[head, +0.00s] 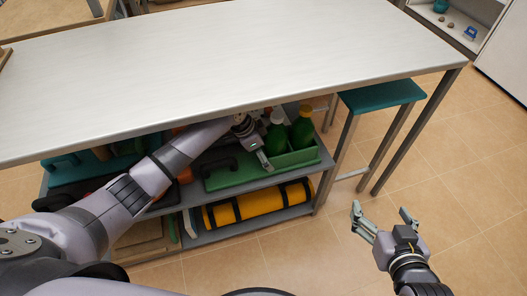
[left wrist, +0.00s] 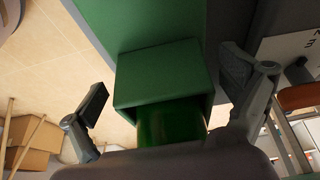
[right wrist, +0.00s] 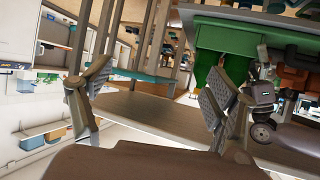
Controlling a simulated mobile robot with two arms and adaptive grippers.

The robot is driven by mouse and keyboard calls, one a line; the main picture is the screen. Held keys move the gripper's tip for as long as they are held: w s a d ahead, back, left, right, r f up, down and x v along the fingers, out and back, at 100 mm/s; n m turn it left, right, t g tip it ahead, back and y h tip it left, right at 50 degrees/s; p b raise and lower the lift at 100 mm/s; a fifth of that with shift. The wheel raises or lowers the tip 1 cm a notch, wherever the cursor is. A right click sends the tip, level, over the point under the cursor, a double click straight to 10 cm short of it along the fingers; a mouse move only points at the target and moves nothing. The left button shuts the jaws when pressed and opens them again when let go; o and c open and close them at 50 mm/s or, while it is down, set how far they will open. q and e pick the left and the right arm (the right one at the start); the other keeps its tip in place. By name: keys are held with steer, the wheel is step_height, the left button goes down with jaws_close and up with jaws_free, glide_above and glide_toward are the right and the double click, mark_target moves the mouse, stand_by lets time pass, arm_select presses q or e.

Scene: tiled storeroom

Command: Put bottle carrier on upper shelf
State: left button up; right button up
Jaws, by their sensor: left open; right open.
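The green bottle carrier (head: 293,158) stands on the upper of the two visible boards under the table, at the right end, with green bottles (head: 301,127) in it. My left gripper (head: 262,157) reaches under the tabletop beside the carrier; it is open. In the left wrist view a green block-shaped part of the carrier (left wrist: 165,75) and a dark green bottle (left wrist: 172,122) lie between its spread fingers; I cannot tell whether they touch. My right gripper (head: 385,215) is open and empty above the floor, right of the shelves. The carrier shows in the right wrist view (right wrist: 222,38).
The grey tabletop (head: 230,60) is bare and overhangs the shelves. A yellow roll with black straps (head: 258,206) lies on the lower board (head: 250,227). A dark case with a handle (head: 220,170) sits left of the carrier. A teal stool (head: 383,95) stands right. Tiled floor right is clear.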

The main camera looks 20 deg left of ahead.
mark_target(223, 160)
arm_select(q)
steer(key=shift+r, duration=0.2)
steer(key=shift+s+a+r+p, duration=0.1)
steer(key=shift+a+r+p, duration=0.05)
steer(key=shift+r+p, duration=0.25)
steer(key=shift+s+a+p, duration=0.4)
steer(key=shift+s+a, duration=0.35)
steer(key=shift+a, duration=0.35)
steer(key=s+a, duration=0.1)
steer(key=a, duration=0.1)
steer(key=s+a+p, duration=0.1)
steer(key=s+a, duration=0.1)
steer(key=a, duration=0.1)
steer(key=s+a, duration=0.2)
steer(key=shift+s+a+p, duration=0.15)
steer(key=shift+a+p, duration=0.15)
steer(key=shift+a, duration=0.1)
arm_select(e)
steer(key=s+d+f+g+h, duration=0.1)
steer(key=s+d+f+g, duration=0.1)
steer(key=s, duration=0.5)
steer(key=s+d+f+g+h, duration=0.1)
steer(key=s+d+f+g, duration=0.1)
steer(key=s+f+g, duration=0.3)
steer(key=shift+s+d+f+g, duration=0.25)
steer(key=shift+s+d+g, duration=0.1)
steer(key=shift+s+g, duration=0.5)
steer(key=shift+r, duration=0.1)
